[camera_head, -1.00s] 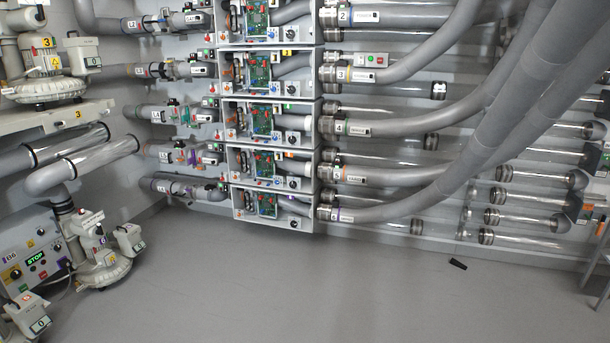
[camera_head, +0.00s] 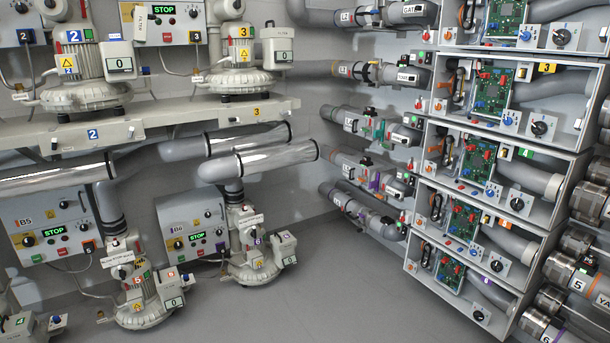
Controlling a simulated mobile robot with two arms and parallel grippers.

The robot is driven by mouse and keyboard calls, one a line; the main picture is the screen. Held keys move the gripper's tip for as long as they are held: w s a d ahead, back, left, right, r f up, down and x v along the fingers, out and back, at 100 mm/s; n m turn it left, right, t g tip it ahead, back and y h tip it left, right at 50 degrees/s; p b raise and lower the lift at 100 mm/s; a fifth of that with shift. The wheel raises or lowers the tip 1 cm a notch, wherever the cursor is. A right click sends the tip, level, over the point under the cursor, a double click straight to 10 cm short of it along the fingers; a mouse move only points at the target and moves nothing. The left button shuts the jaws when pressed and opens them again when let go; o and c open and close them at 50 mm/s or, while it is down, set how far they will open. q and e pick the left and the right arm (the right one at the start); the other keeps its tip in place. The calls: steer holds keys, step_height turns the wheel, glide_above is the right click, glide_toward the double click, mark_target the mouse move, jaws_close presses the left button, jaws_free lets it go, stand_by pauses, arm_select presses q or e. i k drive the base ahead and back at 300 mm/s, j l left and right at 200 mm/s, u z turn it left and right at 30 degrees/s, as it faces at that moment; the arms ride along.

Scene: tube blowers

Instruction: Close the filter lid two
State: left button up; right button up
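Blower two (camera_head: 85,80), a cream round machine with a blue 2 label and a yellow warning sign, stands on the shelf at the upper left. A grey-white box (camera_head: 118,62) marked 0 is on its right side. A small upright tag reading FILTER (camera_head: 140,24) shows beside it at the top. I cannot tell which part is filter lid two or whether it is open; the top of the blower reaches near the frame edge. Neither of my grippers shows.
Blower three (camera_head: 237,60) stands to the right on the same shelf (camera_head: 180,118). Blowers five (camera_head: 150,290) and six (camera_head: 255,250) stand below. Open electronics boxes (camera_head: 490,125) and pipes fill the right. Grey floor (camera_head: 340,290) is clear in the middle.

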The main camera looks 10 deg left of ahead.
mark_target(141, 15)
steer(key=i+l+u, duration=0.2)
steer(key=u, duration=0.15)
steer(key=i+l+u, duration=0.85)
steer(key=l+u, duration=0.25)
steer(key=i+l+u, duration=0.1)
steer(key=l+u, duration=0.3)
steer(key=i+l+u, duration=0.15)
steer(key=i+l, duration=0.2)
